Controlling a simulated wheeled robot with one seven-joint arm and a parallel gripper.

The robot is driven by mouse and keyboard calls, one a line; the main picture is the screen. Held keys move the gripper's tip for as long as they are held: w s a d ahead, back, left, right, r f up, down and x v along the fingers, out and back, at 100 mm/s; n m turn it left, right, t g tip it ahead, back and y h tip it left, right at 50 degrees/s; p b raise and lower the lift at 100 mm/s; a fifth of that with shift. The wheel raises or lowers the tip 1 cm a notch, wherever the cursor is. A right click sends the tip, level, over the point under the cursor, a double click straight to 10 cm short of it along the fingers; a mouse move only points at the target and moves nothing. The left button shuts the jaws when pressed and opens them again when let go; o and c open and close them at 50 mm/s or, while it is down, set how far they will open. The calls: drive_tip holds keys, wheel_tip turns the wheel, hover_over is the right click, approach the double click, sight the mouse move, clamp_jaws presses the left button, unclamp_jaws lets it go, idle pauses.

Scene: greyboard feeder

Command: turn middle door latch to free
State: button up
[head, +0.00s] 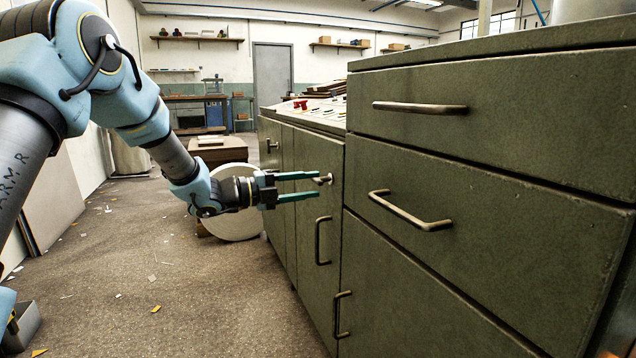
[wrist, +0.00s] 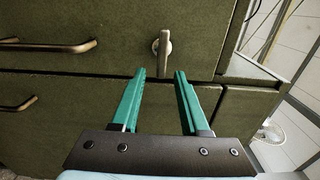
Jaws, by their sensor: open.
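The middle door latch (head: 324,179) is a small metal lever on a round base on the olive-green door front. In the wrist view the latch (wrist: 164,50) stands with its lever upright in the picture, straight ahead of the fingertips. My gripper (head: 317,186) is open, with its two teal fingers pointing at the door. The wrist view shows the gap between the fingertips (wrist: 160,73) empty, with the latch just beyond it. I cannot tell the exact distance, but no grip on the latch shows.
A bar handle (head: 322,241) is below the latch, and another handle (head: 340,314) sits lower. Drawer handles (head: 410,211) stick out at the right. A farther latch (head: 272,145) is on the left door. A pale round disc (head: 232,222) stands behind my gripper.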

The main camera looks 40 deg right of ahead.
drive_tip(key=p+v, duration=0.1)
drive_tip(key=v, duration=0.6)
drive_tip(key=shift+w+a, duration=0.15)
drive_tip(key=shift+a, duration=0.15)
